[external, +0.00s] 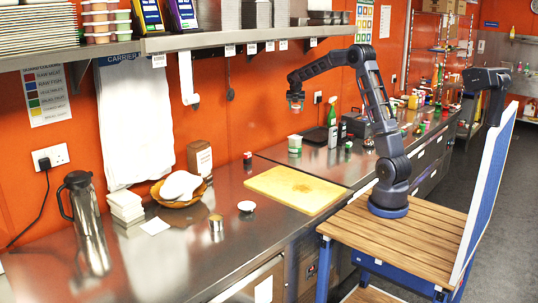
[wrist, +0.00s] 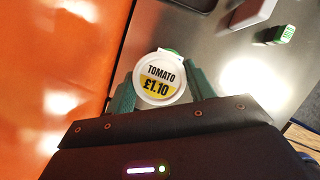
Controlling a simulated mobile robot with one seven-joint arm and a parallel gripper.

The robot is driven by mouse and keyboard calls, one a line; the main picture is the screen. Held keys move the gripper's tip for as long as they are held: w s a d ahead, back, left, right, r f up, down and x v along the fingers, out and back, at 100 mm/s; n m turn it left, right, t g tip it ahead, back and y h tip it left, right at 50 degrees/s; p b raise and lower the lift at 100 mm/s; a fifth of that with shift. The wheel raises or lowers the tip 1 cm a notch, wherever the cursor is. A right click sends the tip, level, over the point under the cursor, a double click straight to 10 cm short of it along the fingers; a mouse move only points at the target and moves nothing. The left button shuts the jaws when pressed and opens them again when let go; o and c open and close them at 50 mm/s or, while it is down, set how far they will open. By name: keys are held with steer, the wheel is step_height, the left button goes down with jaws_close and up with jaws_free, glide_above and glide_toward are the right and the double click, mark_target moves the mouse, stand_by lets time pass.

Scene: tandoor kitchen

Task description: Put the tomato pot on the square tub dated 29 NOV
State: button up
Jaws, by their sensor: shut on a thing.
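The tomato pot (wrist: 160,77), round with a white and yellow lid reading "TOMATO £1.10", sits between the two green fingers of my gripper (wrist: 163,88) in the wrist view. My gripper (external: 296,96) is shut on it and holds it up in the air above the back of the steel counter in the external view. A small white and green container (external: 294,145) stands on the counter below it. No 29 NOV date is readable in either view, so I cannot tell which thing is the square tub.
A yellow cutting board (external: 296,190) lies on the counter (external: 240,262). Green bottles (external: 332,122) stand right of the small container. The orange wall (external: 270,100) is close behind my gripper.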

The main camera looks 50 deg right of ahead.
step_height(320, 180, down, 15)
steer(key=shift+f, duration=0.15)
stand_by(0.4)
steer(key=shift+f, duration=0.1)
steer(key=o, duration=1)
steer(key=s+a+r+m, duration=0.3)
steer(key=s+a+r, duration=0.25)
steer(key=r, duration=0.45)
steer(key=s+a+r+m, duration=0.35)
steer(key=s+r, duration=0.35)
steer(key=r, duration=0.3)
steer(key=s+a+r+m+t+y, duration=0.1)
steer(key=s+a+r+m, duration=0.15)
steer(key=s, duration=0.45)
steer(key=s+a+r+m, duration=0.2)
steer(key=s+a+m, duration=0.1)
steer(key=s, duration=0.4)
steer(key=s+a+f+m+y, duration=0.1)
steer(key=s+m, duration=0.3)
steer(key=s, duration=0.4)
steer(key=s+a+m, duration=0.4)
steer(key=s, duration=0.4)
steer(key=s+a+f+m+t+y, duration=0.1)
steer(key=s+a+m, duration=0.2)
steer(key=s, duration=0.6)
steer(key=shift+f+m+y, duration=0.3)
steer(key=shift+m, duration=0.6)
